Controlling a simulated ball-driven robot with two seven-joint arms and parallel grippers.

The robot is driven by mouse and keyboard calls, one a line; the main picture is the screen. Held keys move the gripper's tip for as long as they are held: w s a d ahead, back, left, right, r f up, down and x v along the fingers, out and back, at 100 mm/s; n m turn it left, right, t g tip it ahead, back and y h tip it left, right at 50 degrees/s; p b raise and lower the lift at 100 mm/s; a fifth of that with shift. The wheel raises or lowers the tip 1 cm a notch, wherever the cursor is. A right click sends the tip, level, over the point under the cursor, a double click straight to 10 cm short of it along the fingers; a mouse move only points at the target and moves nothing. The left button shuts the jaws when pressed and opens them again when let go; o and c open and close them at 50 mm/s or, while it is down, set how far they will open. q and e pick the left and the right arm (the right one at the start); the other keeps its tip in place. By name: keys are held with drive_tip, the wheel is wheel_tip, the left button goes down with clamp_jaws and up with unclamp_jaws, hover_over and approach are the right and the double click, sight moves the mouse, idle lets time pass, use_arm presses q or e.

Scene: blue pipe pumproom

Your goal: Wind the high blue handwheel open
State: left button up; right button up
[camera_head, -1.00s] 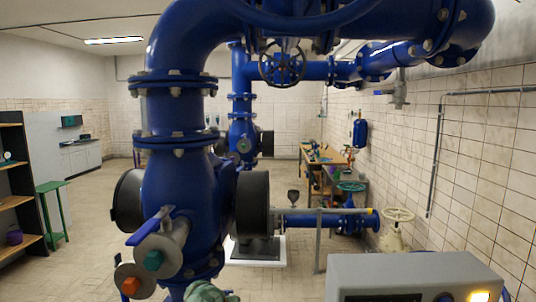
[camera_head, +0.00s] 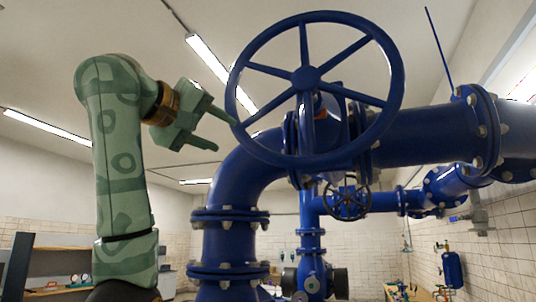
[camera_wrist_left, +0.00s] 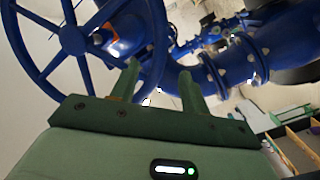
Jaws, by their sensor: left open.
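The high blue handwheel (camera_head: 306,77) is large and spoked, and stands near the top centre of the head view on a blue valve and pipe. Its hub and part of its rim also show in the left wrist view (camera_wrist_left: 73,40). My left gripper (camera_head: 225,133) is raised at the wheel's left side, fingers open and pointing at the lower left rim. In the left wrist view the rim passes between or just beyond the two open fingers (camera_wrist_left: 158,70); I cannot tell whether they touch it. My right gripper is not in view.
A thick blue pipe bend (camera_head: 245,170) with bolted flanges runs below the wheel. A smaller blue handwheel (camera_head: 346,198) sits farther back. A shelf (camera_head: 60,255) stands at the far left. Air left of the wheel, around my arm, is open.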

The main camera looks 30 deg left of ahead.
sight(259, 150)
use_arm(q)
drive_tip(key=w+p, duration=0.4)
drive_tip(key=w, duration=0.3)
drive_tip(key=w+p, duration=0.4)
drive_tip(key=w, duration=0.3)
drive_tip(key=shift+w+d+r+p, duration=0.1)
drive_tip(key=shift+w+d+p, duration=0.15)
drive_tip(key=shift+p, duration=0.15)
drive_tip(key=shift+w, duration=0.3)
